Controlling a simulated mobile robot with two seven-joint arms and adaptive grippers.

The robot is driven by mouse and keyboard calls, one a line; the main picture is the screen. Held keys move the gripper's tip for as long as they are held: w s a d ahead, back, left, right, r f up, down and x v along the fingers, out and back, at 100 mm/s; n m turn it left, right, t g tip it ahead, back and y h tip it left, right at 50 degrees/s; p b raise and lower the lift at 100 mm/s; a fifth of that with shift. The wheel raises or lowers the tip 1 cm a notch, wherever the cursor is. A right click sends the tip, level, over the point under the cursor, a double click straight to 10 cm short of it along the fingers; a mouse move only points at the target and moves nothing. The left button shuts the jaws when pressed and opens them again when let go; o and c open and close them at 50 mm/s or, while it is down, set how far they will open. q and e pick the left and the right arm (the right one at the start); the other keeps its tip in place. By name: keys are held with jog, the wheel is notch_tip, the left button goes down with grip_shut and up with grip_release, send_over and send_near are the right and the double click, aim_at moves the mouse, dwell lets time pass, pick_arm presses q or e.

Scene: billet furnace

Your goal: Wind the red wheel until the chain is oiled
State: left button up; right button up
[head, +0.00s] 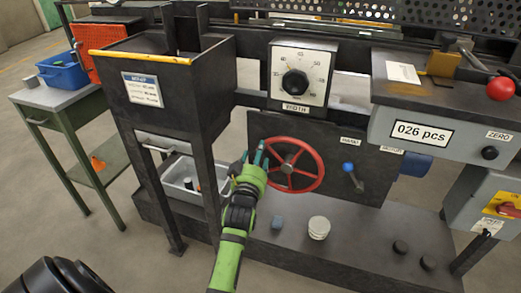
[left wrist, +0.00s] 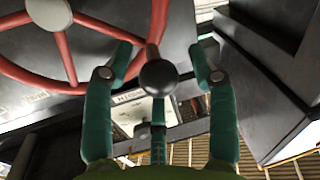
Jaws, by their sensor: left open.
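The red wheel (head: 291,165) is mounted on a dark panel in the head view, with a pale hub and several spokes. It also shows at upper left in the left wrist view (left wrist: 62,45). A dark round knob (left wrist: 158,76) on a short stem stands out from the wheel's rim. My left gripper (head: 255,157) is at the wheel's left side. In the left wrist view its teal fingers (left wrist: 161,58) are open on either side of the knob, with gaps visible on both sides. My right gripper is not in view. I cannot make out the chain.
A round dial (head: 297,82) is above the wheel. A blue-knobbed lever (head: 348,168) is to its right. A dark hopper (head: 165,85) stands left of my left arm, above a grey bin (head: 178,183).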

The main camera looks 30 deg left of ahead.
pick_arm(q)
jog(key=shift+w+a, duration=0.1)
jog(key=shift+w, duration=0.15)
jog(key=shift+s+r, duration=0.1)
jog(key=c, duration=0.3)
grip_shut()
jog(key=shift+r, duration=0.2)
